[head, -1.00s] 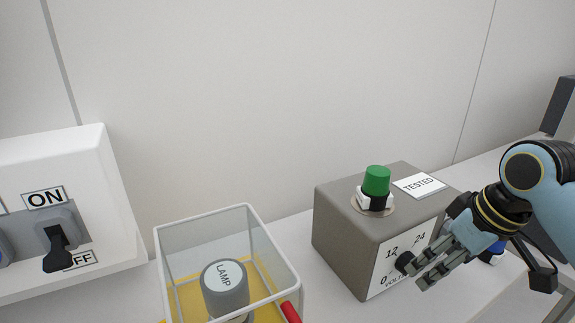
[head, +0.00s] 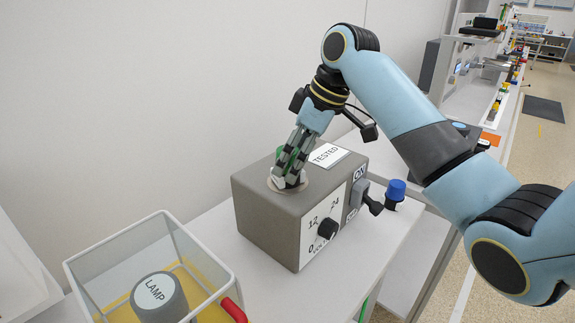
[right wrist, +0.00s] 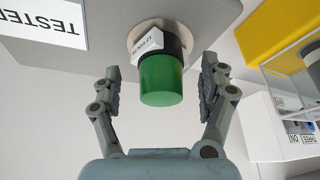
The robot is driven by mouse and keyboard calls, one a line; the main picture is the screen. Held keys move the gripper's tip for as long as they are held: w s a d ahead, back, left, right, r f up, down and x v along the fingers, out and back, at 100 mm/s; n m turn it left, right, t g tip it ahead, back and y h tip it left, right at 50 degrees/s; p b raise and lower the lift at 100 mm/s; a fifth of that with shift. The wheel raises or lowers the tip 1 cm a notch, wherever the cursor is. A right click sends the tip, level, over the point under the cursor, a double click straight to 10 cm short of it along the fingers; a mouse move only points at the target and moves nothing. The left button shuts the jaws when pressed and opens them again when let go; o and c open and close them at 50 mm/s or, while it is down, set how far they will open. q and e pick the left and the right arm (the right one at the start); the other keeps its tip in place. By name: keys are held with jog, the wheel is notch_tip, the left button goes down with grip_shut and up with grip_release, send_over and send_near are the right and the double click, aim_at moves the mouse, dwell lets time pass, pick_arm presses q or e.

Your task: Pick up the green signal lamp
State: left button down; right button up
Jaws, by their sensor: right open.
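The green signal lamp (right wrist: 161,82) stands on top of the grey box (head: 262,215), on a white and black base with a label. In the head view the lamp (head: 279,152) is mostly hidden behind my right gripper (head: 289,178). My right gripper reaches down to the lamp from above. In the right wrist view my right gripper (right wrist: 160,88) is open, with one finger on each side of the green cap and a gap to it on both sides. My left gripper is not in view.
The box front carries a black dial knob (head: 327,229) and an ON switch (head: 368,198). A blue-capped lamp (head: 396,191) stands to its right. A clear-walled bin (head: 200,245) with a grey LAMP cylinder (head: 158,299) is at front left.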

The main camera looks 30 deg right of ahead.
aim_at(288, 167)
jog(key=x, duration=0.3)
jog(key=shift+w+a+f, duration=0.1)
jog(key=shift+w+a, duration=0.05)
jog(key=shift+c, duration=0.4)
jog(key=c, duration=1.2)
jog(key=shift+c, duration=0.2)
